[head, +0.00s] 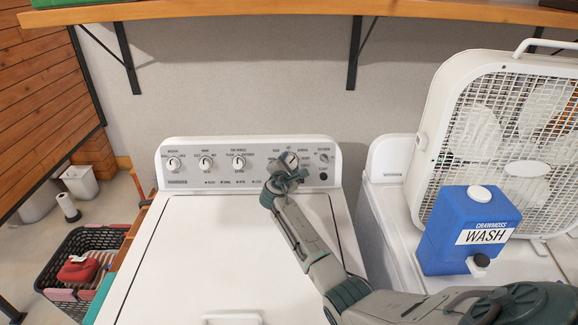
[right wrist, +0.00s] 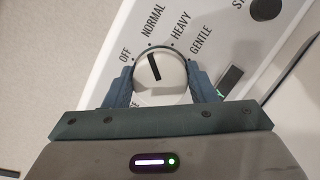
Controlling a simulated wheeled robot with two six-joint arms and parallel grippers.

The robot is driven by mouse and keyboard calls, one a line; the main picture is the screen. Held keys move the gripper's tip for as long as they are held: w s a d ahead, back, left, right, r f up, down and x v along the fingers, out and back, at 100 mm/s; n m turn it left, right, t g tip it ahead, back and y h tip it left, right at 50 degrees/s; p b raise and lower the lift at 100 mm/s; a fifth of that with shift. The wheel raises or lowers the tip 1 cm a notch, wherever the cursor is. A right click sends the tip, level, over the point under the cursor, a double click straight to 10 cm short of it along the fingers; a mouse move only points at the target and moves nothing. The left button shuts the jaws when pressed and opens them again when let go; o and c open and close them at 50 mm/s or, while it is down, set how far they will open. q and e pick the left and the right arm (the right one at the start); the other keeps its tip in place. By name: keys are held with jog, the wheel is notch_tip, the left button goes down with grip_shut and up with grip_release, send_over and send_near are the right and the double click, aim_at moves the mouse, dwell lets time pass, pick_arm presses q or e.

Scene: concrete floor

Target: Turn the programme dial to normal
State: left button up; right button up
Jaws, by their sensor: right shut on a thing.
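The programme dial (head: 291,159) is the large white knob on the right part of the washer's control panel (head: 262,152). In the right wrist view the dial (right wrist: 172,74) has a black pointer line, with OFF, NORMAL, HEAVY and GENTLE printed around it. The line points up and slightly left, toward the NORMAL label (right wrist: 153,22). My right gripper (head: 285,176) is at the panel, its two blue fingers (right wrist: 160,84) shut on either side of the dial. The lower label is partly hidden by the gripper. My left gripper is not in view.
Several smaller knobs (head: 239,162) sit left on the panel. The washer lid (head: 205,255) is clear. To the right stand a blue WASH jug (head: 445,240) and a box fan (head: 425,125). A shelf (head: 250,9) runs above. A basket (head: 62,250) is at left.

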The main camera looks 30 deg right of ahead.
jog(key=shift+f, duration=0.1)
jog(key=o, duration=1)
jog(key=shift+s+a+r+p, duration=0.2)
jog(key=shift+s+a+p, duration=0.1)
jog(key=shift+p, duration=0.1)
jog(key=p+v, duration=0.5)
jog(key=v, duration=0.5)
